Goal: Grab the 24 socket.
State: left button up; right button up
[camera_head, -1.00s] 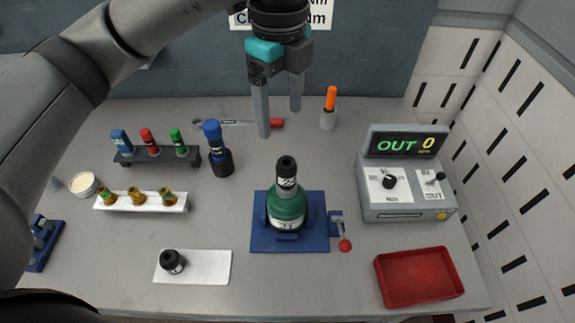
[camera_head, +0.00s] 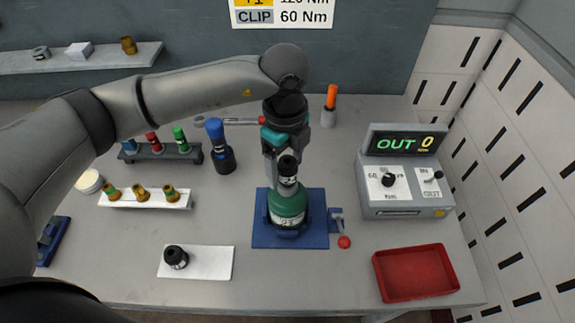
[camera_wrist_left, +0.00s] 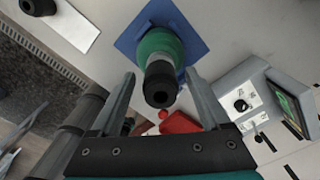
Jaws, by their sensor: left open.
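A black socket (camera_head: 288,168) with a white label stands upright on top of a green bottle-shaped body (camera_head: 288,207). I cannot read the label clearly now. The green body sits in a blue fixture (camera_head: 320,236). My left gripper (camera_head: 281,166) is open, just behind and around the socket. In the left wrist view the socket (camera_wrist_left: 161,84) shows end-on between the two spread fingers, with a gap on each side. My right gripper is not in view.
A control box (camera_head: 405,190) with an OUT 0 display stands on the right, behind a red tray (camera_head: 415,272). A blue-topped dark tool (camera_head: 220,147), a dark rack (camera_head: 160,153) and a white rack (camera_head: 150,202) stand on the left. A red knob (camera_head: 344,242) sits beside the fixture.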

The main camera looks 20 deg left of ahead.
pick_arm(q)
jog(key=shift+c, duration=0.2)
grip_shut()
dwell(0.5)
